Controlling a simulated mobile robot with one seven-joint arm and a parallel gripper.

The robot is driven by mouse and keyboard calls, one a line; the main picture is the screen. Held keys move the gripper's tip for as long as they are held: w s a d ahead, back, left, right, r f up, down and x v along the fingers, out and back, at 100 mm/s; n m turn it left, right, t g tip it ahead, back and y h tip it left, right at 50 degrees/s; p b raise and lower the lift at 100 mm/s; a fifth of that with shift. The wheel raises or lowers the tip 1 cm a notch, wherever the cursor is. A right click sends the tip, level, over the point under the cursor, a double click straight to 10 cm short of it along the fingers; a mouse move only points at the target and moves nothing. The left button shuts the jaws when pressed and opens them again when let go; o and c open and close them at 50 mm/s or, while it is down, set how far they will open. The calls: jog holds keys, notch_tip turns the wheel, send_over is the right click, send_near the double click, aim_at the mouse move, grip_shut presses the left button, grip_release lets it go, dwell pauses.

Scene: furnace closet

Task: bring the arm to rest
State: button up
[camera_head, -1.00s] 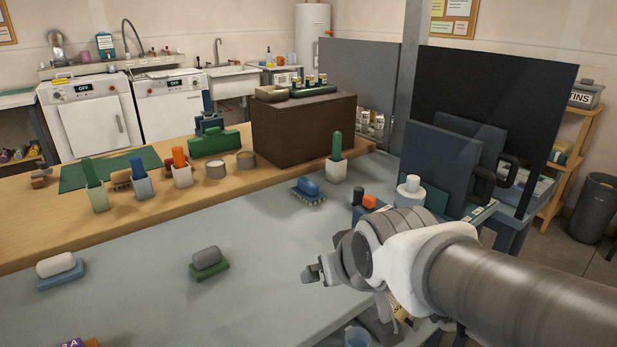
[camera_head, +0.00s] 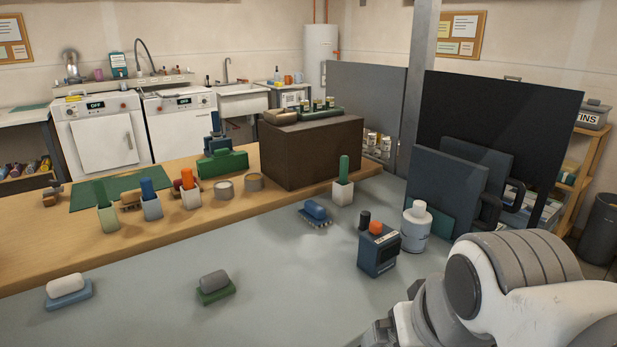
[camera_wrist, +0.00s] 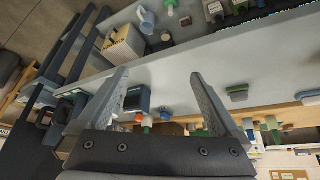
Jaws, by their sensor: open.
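My gripper (camera_wrist: 158,73) is open in the wrist view, its two grey fingers spread wide. Nothing is held between them; the pale grey bench top (camera_wrist: 165,75) shows through the gap. In the head view my arm fills the lower right corner, bent low in front of the bench. The gripper end there is mostly cut off by the bottom edge, so its fingertips cannot be made out.
Near my arm stand a dark blue box with an orange knob (camera_head: 378,255) and a white bottle (camera_head: 415,230). A blue brush (camera_head: 315,212), a grey-and-green block (camera_head: 214,287) and a white-and-blue block (camera_head: 68,290) lie on the bench. Its front middle is clear.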

notch_tip(320, 180, up, 16)
jog(key=p, duration=1.4)
jog(key=shift+f, duration=0.25)
